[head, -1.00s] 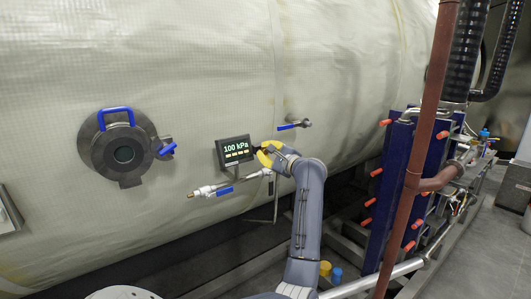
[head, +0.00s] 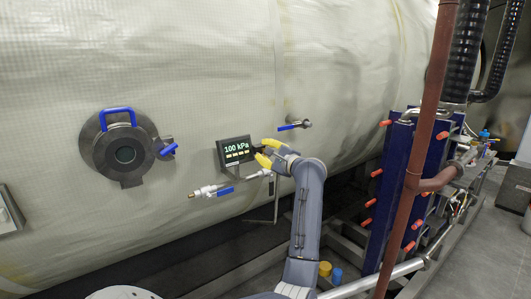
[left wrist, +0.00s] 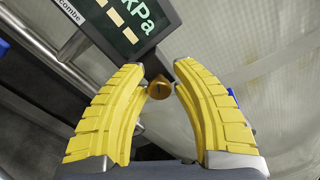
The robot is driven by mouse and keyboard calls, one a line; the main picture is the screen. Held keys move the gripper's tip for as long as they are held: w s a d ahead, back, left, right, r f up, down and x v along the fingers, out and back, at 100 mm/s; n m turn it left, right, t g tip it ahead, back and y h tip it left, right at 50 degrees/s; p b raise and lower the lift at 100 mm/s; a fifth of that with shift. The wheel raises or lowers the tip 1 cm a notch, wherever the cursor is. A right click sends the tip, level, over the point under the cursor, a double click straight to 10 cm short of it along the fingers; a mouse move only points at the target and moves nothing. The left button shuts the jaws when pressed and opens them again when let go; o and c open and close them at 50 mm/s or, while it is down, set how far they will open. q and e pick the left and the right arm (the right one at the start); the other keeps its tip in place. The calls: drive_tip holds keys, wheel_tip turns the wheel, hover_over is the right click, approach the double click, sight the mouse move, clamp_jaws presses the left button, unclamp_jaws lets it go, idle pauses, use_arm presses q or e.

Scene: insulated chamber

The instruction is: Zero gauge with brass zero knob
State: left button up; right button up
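The gauge (head: 236,151) is a dark box on the chamber wall, and its screen reads 100 kPa. Part of its screen shows at the top of the left wrist view (left wrist: 128,22). The brass zero knob (left wrist: 159,88) is small and round with a dark slot, beside the gauge's edge. My left gripper (head: 268,151) has yellow ridged fingers and is at the gauge's right side. In the left wrist view its fingers are open, with the knob between their tips. I cannot tell whether either finger touches it. My right gripper is not in view.
A blue-handled valve (head: 294,125) is just above the gripper, and another valve with a brass end (head: 212,191) sits below the gauge. A round port (head: 122,153) is at left. A blue plate exchanger (head: 402,190) and a rust-red pipe (head: 418,150) stand at right.

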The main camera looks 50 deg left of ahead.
use_arm(q)
drive_tip(key=o, duration=0.4)
drive_tip(key=shift+w+f, duration=0.15)
drive_tip(key=d, duration=0.8)
drive_tip(key=s+d, duration=0.1)
drive_tip(key=d, duration=0.3)
